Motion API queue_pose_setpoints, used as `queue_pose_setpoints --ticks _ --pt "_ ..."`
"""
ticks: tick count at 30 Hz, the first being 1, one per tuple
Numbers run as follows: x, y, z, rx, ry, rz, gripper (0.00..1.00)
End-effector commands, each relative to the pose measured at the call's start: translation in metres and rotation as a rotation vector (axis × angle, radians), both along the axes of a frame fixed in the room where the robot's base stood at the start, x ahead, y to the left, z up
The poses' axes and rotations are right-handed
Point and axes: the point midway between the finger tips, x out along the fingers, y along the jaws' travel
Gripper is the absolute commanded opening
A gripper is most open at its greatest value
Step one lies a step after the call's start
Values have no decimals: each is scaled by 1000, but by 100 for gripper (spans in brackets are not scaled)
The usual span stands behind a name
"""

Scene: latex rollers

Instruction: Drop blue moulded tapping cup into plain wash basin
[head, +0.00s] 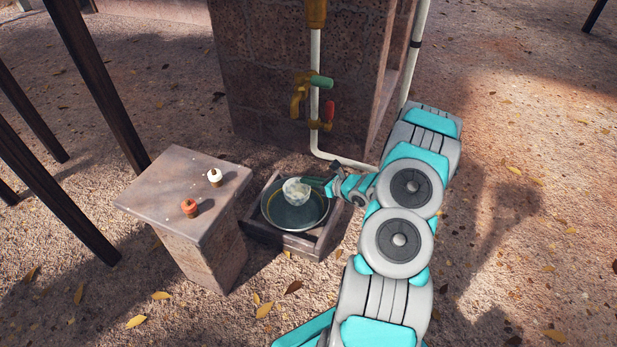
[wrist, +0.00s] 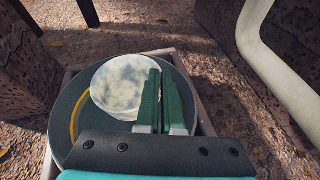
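The cup (head: 296,191) is a pale, bluish-white mottled round vessel in the head view. It also shows in the wrist view (wrist: 122,88) as a round cloudy shape. My gripper (head: 313,182) has its green fingers (wrist: 160,92) close together at the cup's right edge, apparently shut on its rim. The cup is held over the wash basin (head: 305,222), a dark round basin with a pale rim. In the wrist view the basin (wrist: 66,150) lies beneath the cup and shows a yellow curved line. My fingers hide part of the cup's right side.
A stone block (head: 180,180) to the left carries a white and an orange small item.

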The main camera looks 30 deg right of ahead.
Motion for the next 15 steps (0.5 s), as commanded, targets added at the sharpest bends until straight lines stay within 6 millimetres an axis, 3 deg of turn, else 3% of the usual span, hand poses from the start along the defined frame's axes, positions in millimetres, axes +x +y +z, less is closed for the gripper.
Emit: queue_pose_setpoints --ticks 9,15 --pt "0 0 -3 0 -1 -1 0" --pt "0 0 -3 0 -1 0 26"
